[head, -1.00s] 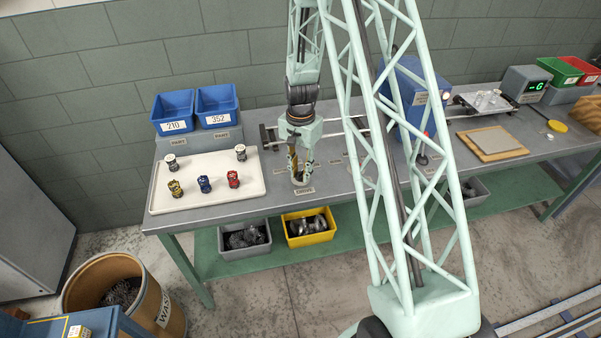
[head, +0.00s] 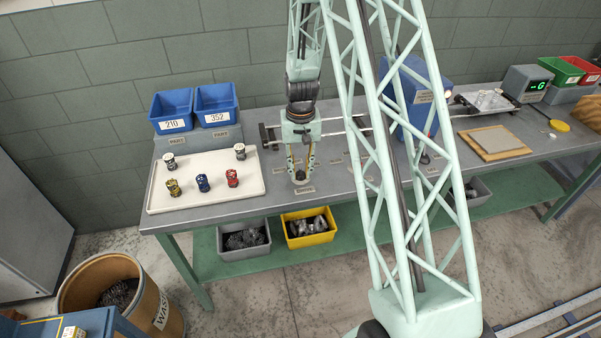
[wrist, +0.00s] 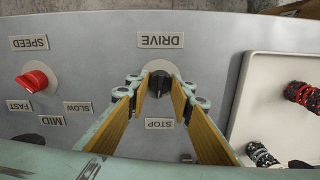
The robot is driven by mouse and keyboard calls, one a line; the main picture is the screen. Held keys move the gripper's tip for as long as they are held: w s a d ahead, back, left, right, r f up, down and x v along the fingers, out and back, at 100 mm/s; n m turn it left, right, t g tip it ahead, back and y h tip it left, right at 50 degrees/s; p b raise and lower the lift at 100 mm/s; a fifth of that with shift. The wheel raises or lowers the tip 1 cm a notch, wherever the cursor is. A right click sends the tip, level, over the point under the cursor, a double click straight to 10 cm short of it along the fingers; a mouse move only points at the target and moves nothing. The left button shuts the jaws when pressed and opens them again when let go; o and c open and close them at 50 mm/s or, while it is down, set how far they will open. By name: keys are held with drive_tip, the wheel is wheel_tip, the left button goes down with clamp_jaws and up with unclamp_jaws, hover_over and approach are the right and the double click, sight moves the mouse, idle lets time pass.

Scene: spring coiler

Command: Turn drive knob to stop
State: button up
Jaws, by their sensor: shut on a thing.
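The drive knob (wrist: 160,84) is small and dark on a pale round plate, between a DRIVE label (wrist: 161,40) and a STOP label (wrist: 159,123), both upside down in the wrist view. My gripper (wrist: 158,88) is shut on the knob, one yellow-padded finger on each side. In the head view my gripper (head: 300,172) points down over the front of the bench, with the dark knob (head: 300,176) between its fingertips and the DRIVE label (head: 304,190) just in front. I cannot tell exactly which way the knob's pointer faces.
A red speed knob (wrist: 33,81) with SLOW, MID and FAST labels is on the same panel. A white tray (head: 215,203) with several small coloured springs stands left of my gripper. Blue bins (head: 172,108) are behind it, and a blue machine housing (head: 400,95) is to the right.

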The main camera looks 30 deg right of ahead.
sight(300, 171)
drive_tip(key=shift+n, duration=0.6)
drive_tip(key=o, duration=0.9)
drive_tip(key=shift+r, duration=0.15)
drive_tip(key=shift+r, duration=5.85)
